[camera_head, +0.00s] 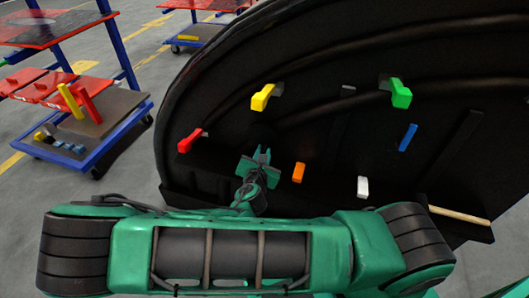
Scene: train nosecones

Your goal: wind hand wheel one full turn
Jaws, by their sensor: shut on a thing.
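My green gripper (262,154) is at the lower middle of the large black nosecone panel (330,125), its fingers pointing away from me into the panel. It is shut on a dark part that I take to be the hand wheel. That part is black against black, so its rim, spokes and angle cannot be made out. My own arm hides the area below the gripper.
Around the gripper on the panel are a red handle (187,143), a yellow one (262,97), an orange one (298,173), a white one (363,186), a green one (401,94) and a blue one (408,137). A blue-framed cart (97,160) stands at left.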

